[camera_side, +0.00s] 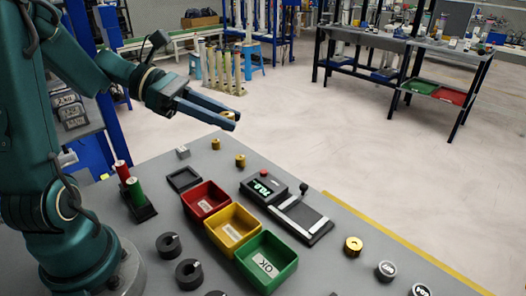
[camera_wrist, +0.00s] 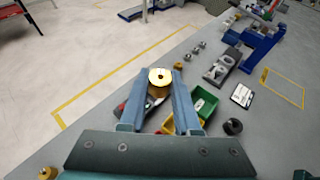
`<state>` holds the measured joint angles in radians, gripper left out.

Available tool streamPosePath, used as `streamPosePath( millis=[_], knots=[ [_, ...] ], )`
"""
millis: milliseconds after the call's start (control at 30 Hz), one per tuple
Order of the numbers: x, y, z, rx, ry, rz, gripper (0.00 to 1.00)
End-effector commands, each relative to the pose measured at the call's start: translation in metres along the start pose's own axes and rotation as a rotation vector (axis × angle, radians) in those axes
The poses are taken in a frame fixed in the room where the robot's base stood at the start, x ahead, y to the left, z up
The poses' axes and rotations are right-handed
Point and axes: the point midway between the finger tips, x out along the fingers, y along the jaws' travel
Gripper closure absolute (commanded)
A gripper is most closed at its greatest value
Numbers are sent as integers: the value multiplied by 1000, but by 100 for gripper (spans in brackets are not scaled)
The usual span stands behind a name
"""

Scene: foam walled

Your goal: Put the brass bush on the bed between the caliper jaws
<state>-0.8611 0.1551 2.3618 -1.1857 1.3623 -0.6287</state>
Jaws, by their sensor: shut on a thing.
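My gripper (camera_side: 232,121) is raised over the far side of the grey table in the side view, its fingers pointing right. It is shut on a brass bush (camera_wrist: 159,84), which shows between the fingertips in the wrist view, its round top with a small central hole facing the camera. In the side view the fingers mostly hide this bush. The caliper (camera_side: 301,218), a dark base with a pale bed and a black-knobbed lever, lies on the table below and right of my gripper. A black display box (camera_side: 264,187) stands beside it. Its jaws are too small to make out.
Red (camera_side: 205,201), yellow (camera_side: 232,228) and green (camera_side: 266,262) trays stand left of the caliper. Other brass pieces stand on the table, one (camera_side: 353,246) right of the caliper, one (camera_side: 240,160) behind it. Black rings (camera_side: 189,272) lie at the front. The air around my gripper is clear.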

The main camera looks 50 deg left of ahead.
Motion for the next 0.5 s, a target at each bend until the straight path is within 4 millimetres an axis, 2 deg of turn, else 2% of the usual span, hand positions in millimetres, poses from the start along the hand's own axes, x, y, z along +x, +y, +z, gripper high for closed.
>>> streamPosePath(
  millis=[133, 233, 333, 400, 500],
  knots=[
    [-9, 35, 0, -53, 0, 132, 100],
    [-27, 72, -14, -128, -1, 300, 100],
    [-52, 105, -41, -212, -1, 489, 100],
    [-68, 120, -63, -260, -1, 600, 100],
    [-88, 132, -92, -313, 3, 727, 100]
  ],
)
